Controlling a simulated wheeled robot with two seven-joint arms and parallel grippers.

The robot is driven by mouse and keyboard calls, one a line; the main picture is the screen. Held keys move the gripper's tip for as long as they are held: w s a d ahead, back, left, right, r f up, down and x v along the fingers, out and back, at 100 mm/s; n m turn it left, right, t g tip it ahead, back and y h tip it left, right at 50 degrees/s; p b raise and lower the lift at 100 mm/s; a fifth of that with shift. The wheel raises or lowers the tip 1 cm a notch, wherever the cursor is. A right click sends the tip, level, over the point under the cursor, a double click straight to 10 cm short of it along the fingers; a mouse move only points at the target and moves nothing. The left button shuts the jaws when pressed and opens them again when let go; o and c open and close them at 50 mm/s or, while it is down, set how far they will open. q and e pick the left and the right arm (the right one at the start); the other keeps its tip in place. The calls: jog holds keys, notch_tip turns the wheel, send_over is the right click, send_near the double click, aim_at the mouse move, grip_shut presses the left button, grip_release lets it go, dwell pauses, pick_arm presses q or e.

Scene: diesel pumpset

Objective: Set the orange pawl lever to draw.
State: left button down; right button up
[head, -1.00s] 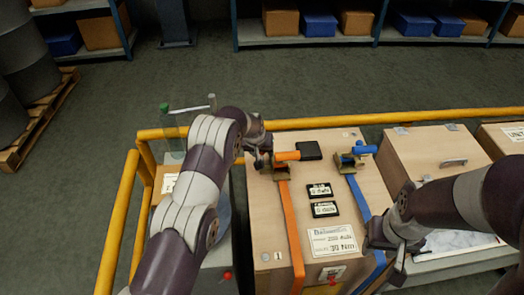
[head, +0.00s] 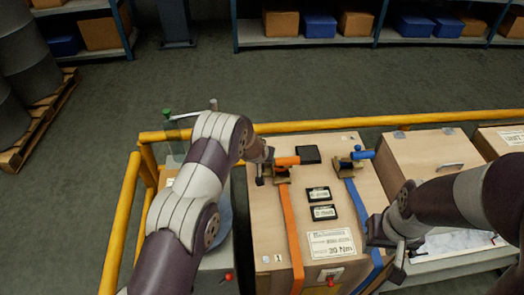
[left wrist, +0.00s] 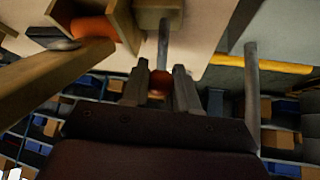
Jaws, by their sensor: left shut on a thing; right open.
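The orange ratchet (head: 286,161) sits at the left of the wooden crate top, with an orange strap (head: 289,225) running down the crate's front. My left gripper (head: 262,174) is just left of it. In the left wrist view, its fingers (left wrist: 160,92) are closed around a reddish-orange knob (left wrist: 160,78) on a grey rod (left wrist: 164,42), apparently the pawl lever. The head view hides the knob and the lever's exact angle. The orange ratchet also shows in the left wrist view (left wrist: 92,27). My right gripper (head: 388,248) is open in front of the blue strap.
A blue ratchet (head: 358,157) and blue strap (head: 358,200) are right of the orange one. Yellow rails (head: 330,123) border the crate behind and at left. A second crate (head: 430,155) stands at right.

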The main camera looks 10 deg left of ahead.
pick_arm(q)
jog(key=f+b, duration=0.1)
jog(key=b, duration=0.1)
jog(key=shift+s+f+t+b, duration=0.1)
jog(key=shift+t+b, duration=0.2)
jog(key=shift+b, duration=0.1)
jog(key=shift+s+d+r+t+y+b, duration=0.25)
jog(key=shift+s+r+t+b, duration=0.2)
jog(key=shift+r+t+b, duration=0.35)
jog(key=shift+s+r+t+y+b, duration=0.1)
jog(key=shift+s+t+y+b, duration=0.25)
jog(key=shift+t+b, duration=0.5)
jog(key=shift+s+r, duration=0.1)
jog(key=c, duration=0.9)
grip_release()
jog(key=shift+s+r, duration=0.1)
jog(key=shift+s, duration=0.05)
jog(key=s, duration=1.2)
jog(key=shift+s+d+r, duration=0.2)
jog(key=shift+s+d, duration=0.1)
jog(key=shift+s, duration=0.05)
